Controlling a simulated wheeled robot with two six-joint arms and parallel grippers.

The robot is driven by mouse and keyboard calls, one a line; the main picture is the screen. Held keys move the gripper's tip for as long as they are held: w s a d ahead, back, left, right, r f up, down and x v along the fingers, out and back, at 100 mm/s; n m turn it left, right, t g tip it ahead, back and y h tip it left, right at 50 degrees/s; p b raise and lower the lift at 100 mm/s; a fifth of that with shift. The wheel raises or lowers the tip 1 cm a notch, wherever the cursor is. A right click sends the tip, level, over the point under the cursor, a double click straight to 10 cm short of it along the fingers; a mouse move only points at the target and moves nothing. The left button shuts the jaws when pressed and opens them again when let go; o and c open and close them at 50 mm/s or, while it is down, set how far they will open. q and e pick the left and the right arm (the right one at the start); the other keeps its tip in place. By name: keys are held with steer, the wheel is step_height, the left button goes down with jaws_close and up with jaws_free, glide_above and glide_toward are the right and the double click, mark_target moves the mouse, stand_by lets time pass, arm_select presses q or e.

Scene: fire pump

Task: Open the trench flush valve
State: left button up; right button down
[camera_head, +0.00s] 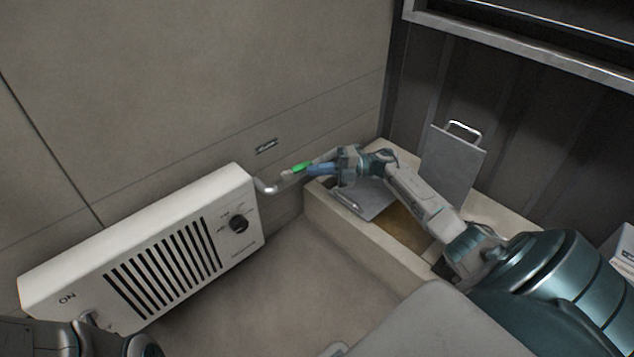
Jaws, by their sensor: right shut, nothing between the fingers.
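A green valve handle (301,168) sits on a pale pipe (266,187) that runs along the wall, just right of the white heater. My right gripper (318,169) reaches in from the right, with its blue fingers at the green handle. The fingers are shut with nothing between them; whether they touch the handle I cannot tell. The gripper covers part of the pipe behind it. A dark arm part of mine shows at the lower left, but the left gripper is out of view.
A trench box (325,208) with a pale rim stands below my right arm. One grey cover plate (452,166) with a handle leans upright at its back; another (366,197) lies at the opening. A white heater (150,250) with a dial stands at left. A small label (266,146) is on the wall.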

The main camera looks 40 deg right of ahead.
steer(key=shift+w+d+r+b, duration=0.1)
steer(key=shift+w+d+b, duration=0.15)
steer(key=shift+w, duration=0.15)
steer(key=shift+w+d+r+b, duration=0.1)
steer(key=shift+w+b, duration=0.15)
steer(key=shift+w, duration=0.15)
steer(key=shift+w+d+r, duration=0.1)
steer(key=shift+w, duration=0.05)
steer(key=shift+d, duration=0.1)
steer(key=p+v, duration=0.2)
steer(key=v, duration=0.5)
steer(key=shift+s+f, duration=0.25)
steer(key=shift+s, duration=0.1)
